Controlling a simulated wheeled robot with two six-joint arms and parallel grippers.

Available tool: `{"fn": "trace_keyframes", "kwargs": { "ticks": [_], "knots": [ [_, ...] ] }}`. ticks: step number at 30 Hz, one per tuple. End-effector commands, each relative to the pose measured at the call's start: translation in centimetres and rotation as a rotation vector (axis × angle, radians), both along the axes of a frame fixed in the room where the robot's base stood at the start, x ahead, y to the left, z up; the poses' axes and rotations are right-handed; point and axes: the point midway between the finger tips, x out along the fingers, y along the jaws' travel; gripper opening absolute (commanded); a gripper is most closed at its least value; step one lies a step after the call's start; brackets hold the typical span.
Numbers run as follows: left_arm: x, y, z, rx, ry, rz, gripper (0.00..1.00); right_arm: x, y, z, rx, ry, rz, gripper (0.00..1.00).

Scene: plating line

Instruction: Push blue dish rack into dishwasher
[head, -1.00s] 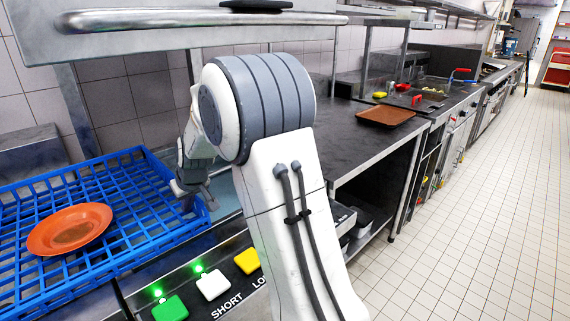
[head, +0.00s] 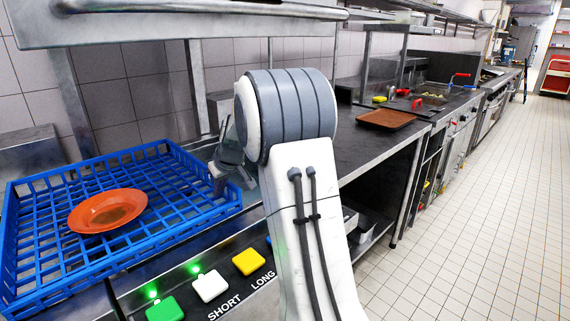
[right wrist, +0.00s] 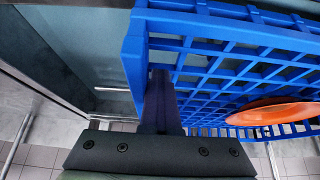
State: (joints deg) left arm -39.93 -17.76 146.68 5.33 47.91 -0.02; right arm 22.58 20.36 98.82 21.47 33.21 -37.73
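The blue dish rack (head: 60,275) is an open lattice crate at the left of the head view. It also fills the upper right of the right wrist view (right wrist: 135,60). An orange plate (head: 85,224) lies in it and shows at the right wrist view's right edge (right wrist: 272,113). My right gripper (head: 232,183) is at the rack's right end. In the right wrist view its fingers (right wrist: 160,80) are together as one dark bar beside the rack's wall, seemingly touching it. The exact contact is partly hidden. My left gripper is not in view.
A steel hood with a bar handle (head: 190,14) hangs above the rack. Green, white and yellow buttons (head: 248,262) line the front panel. A dark counter (head: 350,150) with a brown tray (head: 385,119) extends to the right. The tiled floor is clear.

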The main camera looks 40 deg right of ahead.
Motion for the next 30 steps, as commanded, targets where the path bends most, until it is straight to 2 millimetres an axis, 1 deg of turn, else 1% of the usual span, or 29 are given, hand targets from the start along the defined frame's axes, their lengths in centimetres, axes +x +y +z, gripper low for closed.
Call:
{"fn": "trace_keyframes", "kwargs": {
  "ticks": [1, 12, 30],
  "knots": [
    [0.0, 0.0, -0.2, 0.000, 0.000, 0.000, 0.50, 0.0, -0.7, -0.1, -0.002, -0.002, -0.003, 0.00],
    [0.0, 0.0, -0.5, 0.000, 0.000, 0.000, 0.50, 0.0, -4.4, 0.0, -0.002, -0.002, -0.003, 0.00],
    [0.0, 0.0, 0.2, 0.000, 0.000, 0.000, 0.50, 0.0, -10.4, 0.1, 0.000, -0.002, -0.004, 0.00]
  ]
}}
